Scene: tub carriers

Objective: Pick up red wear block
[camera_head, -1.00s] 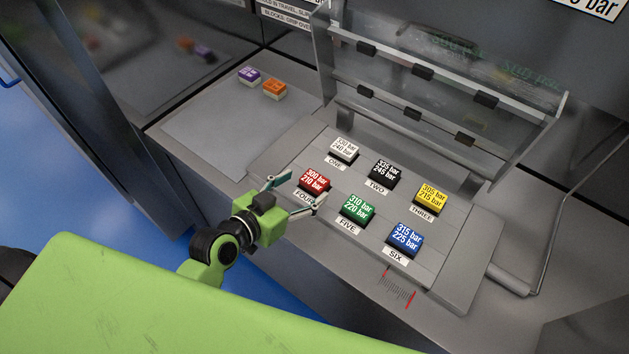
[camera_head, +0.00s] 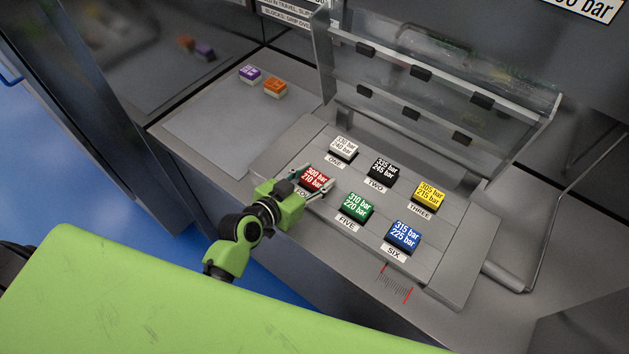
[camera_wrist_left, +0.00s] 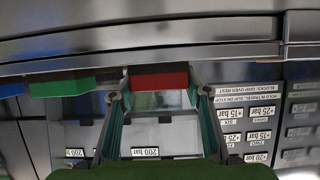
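The red wear block (camera_head: 314,177), marked 300 bar / 210 bar, sits at the place labelled FOUR on the sloped grey panel. My left gripper (camera_head: 311,182) is at it, one finger on each side. In the left wrist view the red block (camera_wrist_left: 160,77) shows at the fingertips, between the two fingers (camera_wrist_left: 160,94). The fingers are apart, with what looks like a small gap on each side of the block. Contact is not clear. The gripper partly hides the FOUR label. My right gripper is not in view.
Close neighbours are the white (camera_head: 343,148), black (camera_head: 380,172) and green (camera_head: 356,207) blocks. Yellow (camera_head: 429,194) and blue (camera_head: 403,234) blocks sit farther right. Purple (camera_head: 250,74) and orange (camera_head: 275,86) blocks lie on the left plate. A raised clear guard (camera_head: 440,85) stands behind.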

